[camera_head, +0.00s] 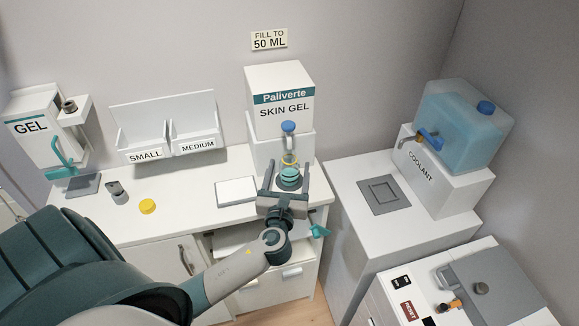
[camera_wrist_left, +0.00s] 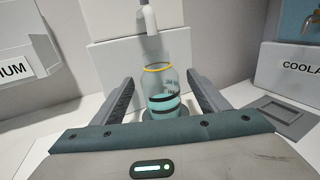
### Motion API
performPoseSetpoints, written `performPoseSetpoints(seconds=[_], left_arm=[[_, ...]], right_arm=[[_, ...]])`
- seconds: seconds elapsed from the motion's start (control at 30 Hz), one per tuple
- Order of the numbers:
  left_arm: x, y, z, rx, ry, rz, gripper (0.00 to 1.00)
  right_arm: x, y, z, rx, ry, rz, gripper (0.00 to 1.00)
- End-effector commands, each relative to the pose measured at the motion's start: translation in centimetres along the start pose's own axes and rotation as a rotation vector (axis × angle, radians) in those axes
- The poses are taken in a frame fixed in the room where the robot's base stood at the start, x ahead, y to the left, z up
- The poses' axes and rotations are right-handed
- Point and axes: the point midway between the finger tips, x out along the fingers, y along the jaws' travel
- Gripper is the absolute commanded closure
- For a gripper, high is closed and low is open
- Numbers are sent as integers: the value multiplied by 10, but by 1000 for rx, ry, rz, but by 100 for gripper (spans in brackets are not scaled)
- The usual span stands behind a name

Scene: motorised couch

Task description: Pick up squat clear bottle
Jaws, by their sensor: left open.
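The squat clear bottle (camera_wrist_left: 160,92) stands upright below the dispenser nozzle in the left wrist view. It has a yellow ring at its mouth, dark bands and teal colour low down. In the head view the bottle (camera_head: 289,179) is partly hidden by my left gripper (camera_head: 286,174). My left gripper is open, with one finger on either side of the bottle in the left wrist view (camera_wrist_left: 160,83). I see gaps between the bottle and both fingers. My right gripper is not in view.
The Paliverte skin gel dispenser (camera_head: 281,105) with a blue-topped nozzle (camera_head: 288,128) is behind and above the bottle. A white pad (camera_head: 236,191) lies left of it. A yellow cap (camera_head: 148,206) and small grey cylinder (camera_head: 118,195) sit farther left. A coolant tank (camera_head: 459,125) stands right.

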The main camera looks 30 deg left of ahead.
Motion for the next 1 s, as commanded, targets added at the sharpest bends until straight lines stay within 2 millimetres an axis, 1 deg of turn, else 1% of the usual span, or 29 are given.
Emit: performPoseSetpoints(seconds=[0.47,0.57,0.6,0.67,0.73,0.77,1.0], left_arm=[[1,0,0,0,0,0,32],[1,0,0,0,0,0,53],[1,0,0,0,0,0,63],[1,0,0,0,0,0,77],[1,0,0,0,-1,0,78],[1,0,0,0,-1,0,81],[1,0,1,0,-1,0,81]], right_arm=[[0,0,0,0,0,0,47],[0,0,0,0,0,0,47],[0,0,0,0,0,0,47],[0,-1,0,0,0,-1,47],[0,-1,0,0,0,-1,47],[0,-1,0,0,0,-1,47],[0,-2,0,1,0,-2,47]])
